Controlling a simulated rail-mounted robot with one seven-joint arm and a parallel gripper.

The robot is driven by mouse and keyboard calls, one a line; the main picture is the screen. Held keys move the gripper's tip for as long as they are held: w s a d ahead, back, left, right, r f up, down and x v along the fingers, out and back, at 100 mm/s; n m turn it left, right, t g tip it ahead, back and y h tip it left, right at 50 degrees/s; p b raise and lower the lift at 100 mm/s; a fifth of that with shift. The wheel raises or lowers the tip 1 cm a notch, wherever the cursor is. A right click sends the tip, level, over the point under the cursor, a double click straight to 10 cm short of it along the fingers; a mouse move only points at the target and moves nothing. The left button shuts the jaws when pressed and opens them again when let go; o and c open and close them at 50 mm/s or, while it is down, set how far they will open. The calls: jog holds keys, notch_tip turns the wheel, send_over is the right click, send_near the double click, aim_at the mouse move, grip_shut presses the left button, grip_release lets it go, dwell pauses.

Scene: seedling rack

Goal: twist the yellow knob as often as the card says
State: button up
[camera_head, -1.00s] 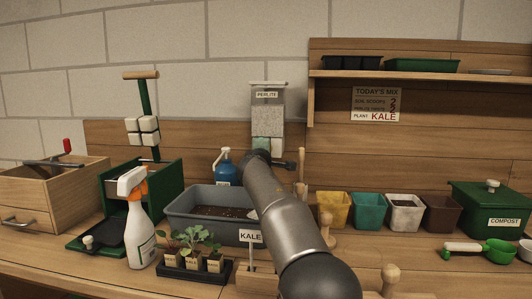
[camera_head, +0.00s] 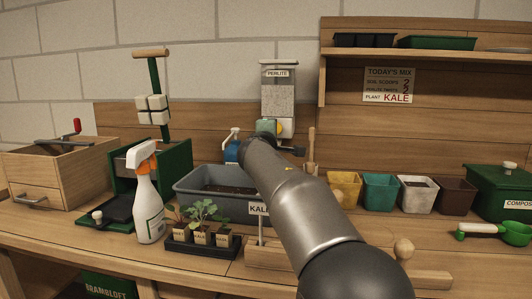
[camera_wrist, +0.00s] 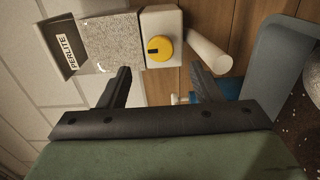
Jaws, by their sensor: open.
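The yellow knob (camera_wrist: 160,48) with a dark pointer mark is on the pale base of the perlite dispenser (camera_wrist: 110,42) in the wrist view. In the head view the knob (camera_head: 282,128) shows low on the dispenser (camera_head: 278,97), just past my gripper. My gripper (camera_wrist: 160,72) is open and empty. Its two dark fingers point toward the knob, spread to either side of it and seemingly short of it. In the head view my arm hides most of the gripper. The card (camera_head: 389,86) on the back panel reads TODAY'S MIX and KALE; its perlite twists digit looks like 2 but is blurred.
A grey tub (camera_head: 188,187) of soil stands below the dispenser, with a blue bottle (camera_head: 231,150) behind it. A white cylindrical piece (camera_wrist: 208,52) lies close to the right finger. Seedlings (camera_head: 203,222), a spray bottle (camera_head: 147,200) and coloured pots (camera_head: 380,190) stand along the bench.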

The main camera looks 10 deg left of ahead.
jog(key=s+b, duration=0.1)
jog(key=s, duration=0.8)
jog(key=shift+s+a, duration=0.25)
jog(key=shift+s, duration=0.1)
